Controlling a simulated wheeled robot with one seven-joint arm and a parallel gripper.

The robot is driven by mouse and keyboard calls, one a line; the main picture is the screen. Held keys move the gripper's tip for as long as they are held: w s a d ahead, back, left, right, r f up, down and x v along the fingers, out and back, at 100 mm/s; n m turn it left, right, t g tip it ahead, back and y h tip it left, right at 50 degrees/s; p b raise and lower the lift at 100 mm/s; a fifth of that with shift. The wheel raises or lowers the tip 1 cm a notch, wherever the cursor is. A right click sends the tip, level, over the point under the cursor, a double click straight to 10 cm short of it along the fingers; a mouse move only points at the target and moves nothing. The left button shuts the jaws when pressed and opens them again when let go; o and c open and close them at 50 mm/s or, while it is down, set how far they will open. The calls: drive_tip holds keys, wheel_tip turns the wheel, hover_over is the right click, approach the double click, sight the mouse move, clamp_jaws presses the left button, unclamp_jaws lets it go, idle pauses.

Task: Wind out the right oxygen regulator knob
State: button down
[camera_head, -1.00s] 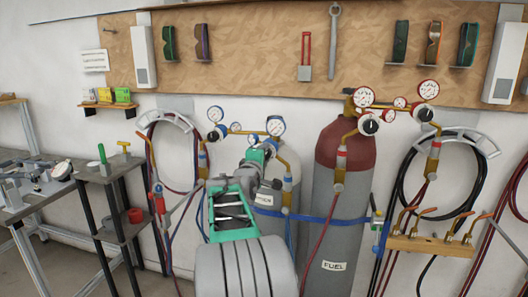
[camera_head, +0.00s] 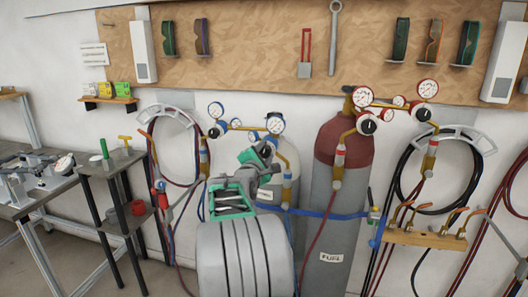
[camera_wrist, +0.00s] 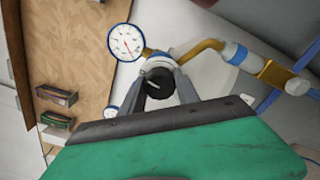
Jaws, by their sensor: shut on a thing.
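The right oxygen regulator knob (camera_wrist: 158,84) is black and round, with a pale mark on its face. In the wrist view it sits between the two grey fingers of my gripper (camera_wrist: 160,88), which is shut on it. A white dial gauge (camera_wrist: 126,42) stands upper left of the knob, and a brass pipe (camera_wrist: 204,48) runs to the right. In the head view my gripper (camera_head: 268,152) is at the right blue-trimmed regulator, below its gauge (camera_head: 274,124).
The left blue regulator's gauge (camera_head: 216,109) is close by on the left. A red-topped fuel cylinder (camera_head: 345,145) with red-trimmed gauges (camera_head: 428,89) stands on the right. A blue strap (camera_head: 330,214) crosses the cylinders. A torch rack (camera_head: 425,238) is at right.

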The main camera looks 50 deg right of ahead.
drive_tip(key=shift+f, duration=0.1)
idle(0.3)
drive_tip(key=c, duration=0.9)
unclamp_jaws()
drive_tip(key=v, duration=0.7)
drive_tip(key=shift+s+a+b, duration=0.2)
drive_tip(key=shift+a+b, duration=0.1)
drive_tip(key=shift+a, duration=0.1)
